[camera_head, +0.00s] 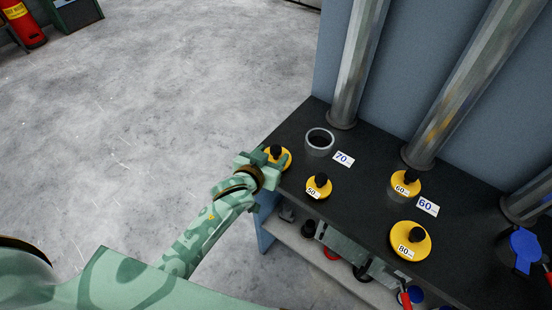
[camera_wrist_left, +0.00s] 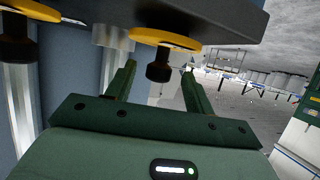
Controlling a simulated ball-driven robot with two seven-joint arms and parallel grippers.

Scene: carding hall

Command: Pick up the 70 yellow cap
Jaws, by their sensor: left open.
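A yellow cap (camera_head: 284,160) with a black knob lies at the left edge of the dark bench, its number hidden; it also shows in the left wrist view (camera_wrist_left: 170,38). My left gripper (camera_head: 272,158) is at this cap, open. In the left wrist view the gripper's fingers (camera_wrist_left: 158,74) stand apart, one on each side of the black knob (camera_wrist_left: 158,68); I cannot tell whether they touch it. Beside it, an open grey pipe stub (camera_head: 319,141) stands behind a "70" label (camera_head: 344,159). My right gripper is not in view.
Other yellow caps are marked 50 (camera_head: 318,188), 60 (camera_head: 405,184) and 80 (camera_head: 410,242). Tall metal pipes (camera_head: 355,65) rise at the bench's back. A shelf (camera_head: 300,243) with items sits below.

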